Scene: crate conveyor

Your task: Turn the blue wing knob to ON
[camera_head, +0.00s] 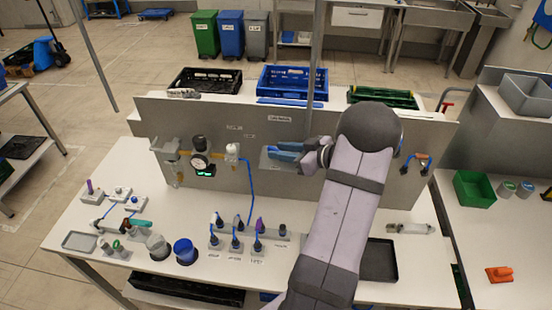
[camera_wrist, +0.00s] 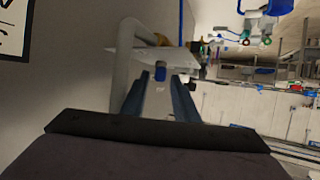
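My gripper (camera_head: 268,152) points left along the upright grey panel in the head view, its two blue fingers in front of a light plate (camera_head: 266,164). In the wrist view the fingers of my gripper (camera_wrist: 158,76) are apart, with nothing held between them. A small blue piece (camera_wrist: 160,74) shows between the fingertips, in front of a pale plate (camera_wrist: 133,63). I cannot tell whether this piece is the blue wing knob or whether the fingers touch it. No wing knob is clear in the head view; my fingers cover part of the plate. No ON mark is readable.
A gauge (camera_head: 199,161) and a white fitting with a blue hose (camera_head: 250,188) are left of my gripper on the panel. Several connectors stand below. A blue cup (camera_head: 185,251) is at the front left. A dark tray (camera_head: 379,262) lies right of my arm.

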